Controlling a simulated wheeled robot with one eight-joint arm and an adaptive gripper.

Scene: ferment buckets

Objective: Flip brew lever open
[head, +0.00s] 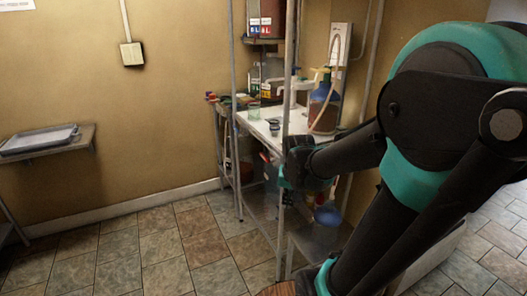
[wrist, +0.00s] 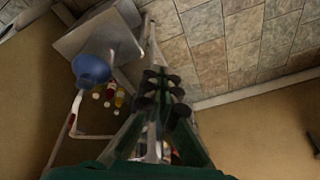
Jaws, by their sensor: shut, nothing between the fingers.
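My gripper (wrist: 165,88) shows in the wrist view as dark, padded fingers that are closed together with nothing between them. In the head view, my arm reaches in from the right toward the metal shelf unit, and its end is close to a shelf post. I cannot make out a brew lever in either view. A jug of brown liquid with a pale hose (head: 322,108) stands on the shelf's white top, behind my forearm. A round blue object (wrist: 91,70) is left of my fingers in the wrist view, apart from them; a blue object (head: 327,215) also shows low at the shelf.
The metal shelf unit (head: 281,200) has thin upright posts near my arm's end. Small bottles (wrist: 110,96) sit near the blue object. A grey tray (head: 40,139) rests on a wall shelf at left. The tiled floor (head: 150,245) is clear at left and middle.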

